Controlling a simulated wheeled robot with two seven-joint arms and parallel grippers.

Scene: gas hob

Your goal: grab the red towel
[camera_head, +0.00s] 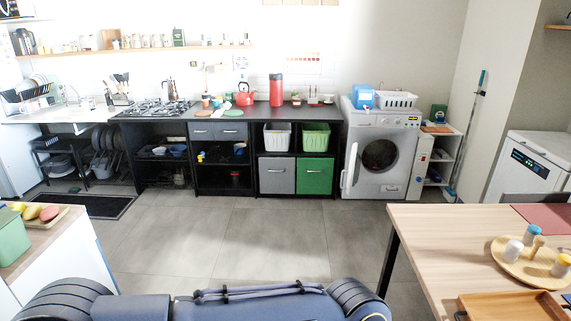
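A flat dull-red cloth or mat (543,217) lies at the far right on the wooden table, cut by the picture's edge. I cannot tell whether it is the red towel. No other red cloth is clear in view. Dark parts of my own body fill the bottom middle. Neither of my grippers is in view.
The wooden table (437,237) at right bears a round tray (513,262) with shakers and an orange-brown tray (512,306). A black counter with the gas hob (155,107), red kettle (245,94) and red canister (276,90) stands at the back. The grey floor (240,240) between is clear.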

